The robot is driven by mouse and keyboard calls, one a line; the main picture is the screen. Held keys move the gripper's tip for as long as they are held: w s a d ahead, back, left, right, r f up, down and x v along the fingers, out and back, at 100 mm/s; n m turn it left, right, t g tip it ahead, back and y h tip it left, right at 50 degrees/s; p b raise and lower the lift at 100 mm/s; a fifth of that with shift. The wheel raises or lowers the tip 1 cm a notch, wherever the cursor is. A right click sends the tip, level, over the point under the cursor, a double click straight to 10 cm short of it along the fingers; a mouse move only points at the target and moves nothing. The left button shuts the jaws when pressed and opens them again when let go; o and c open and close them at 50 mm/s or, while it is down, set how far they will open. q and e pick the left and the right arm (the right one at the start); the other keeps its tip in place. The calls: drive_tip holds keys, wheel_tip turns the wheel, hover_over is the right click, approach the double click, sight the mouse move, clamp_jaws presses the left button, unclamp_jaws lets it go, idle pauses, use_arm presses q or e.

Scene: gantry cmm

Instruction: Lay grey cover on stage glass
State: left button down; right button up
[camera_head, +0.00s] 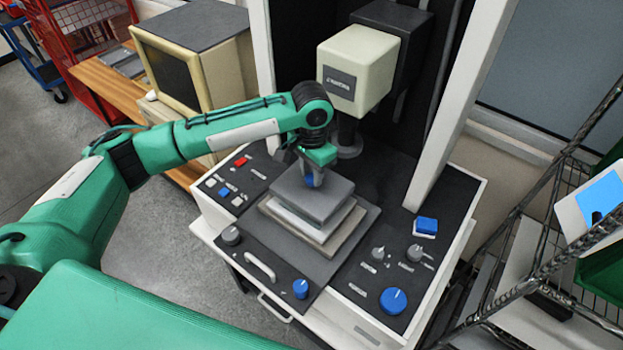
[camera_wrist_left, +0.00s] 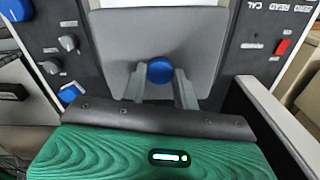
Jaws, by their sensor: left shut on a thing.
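The grey cover (camera_head: 325,203) is a flat square plate with a blue knob (camera_wrist_left: 160,70) in its middle. My left gripper (camera_head: 313,178) comes down from above and is shut on this knob. In the left wrist view, its two fingers (camera_wrist_left: 160,88) stand on either side of the knob, and the cover (camera_wrist_left: 120,45) spreads out beyond them. The cover looks about level. The pale stage glass (camera_head: 289,218) shows as a light edge under it; most of it is hidden. I cannot tell whether cover and glass touch. My right gripper is in neither view.
The stage base sits on a dark console with a large blue knob (camera_head: 393,300), smaller knobs, a blue button (camera_head: 427,225) and a handle (camera_head: 260,267). A cream measuring head (camera_head: 358,65) hangs behind my left gripper. White gantry posts flank it. A wire rack (camera_head: 540,220) stands right.

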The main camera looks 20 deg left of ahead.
use_arm(q)
wheel_tip(320, 180, down, 4)
drive_tip(key=shift+r+p, duration=0.2)
drive_tip(key=shift+p, duration=0.35)
drive_tip(key=shift+f, duration=0.35)
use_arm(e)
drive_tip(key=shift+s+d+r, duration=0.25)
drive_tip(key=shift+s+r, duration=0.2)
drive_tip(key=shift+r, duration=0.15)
use_arm(q)
drive_tip(key=c, duration=1.1)
unclamp_jaws()
drive_tip(key=shift+f, duration=0.1)
wheel_tip(320, 180, up, 11)
drive_tip(key=b, duration=0.4)
drive_tip(key=shift+r, duration=0.65)
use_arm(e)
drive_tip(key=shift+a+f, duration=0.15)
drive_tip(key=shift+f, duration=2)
use_arm(q)
drive_tip(key=shift+s+f, duration=0.1)
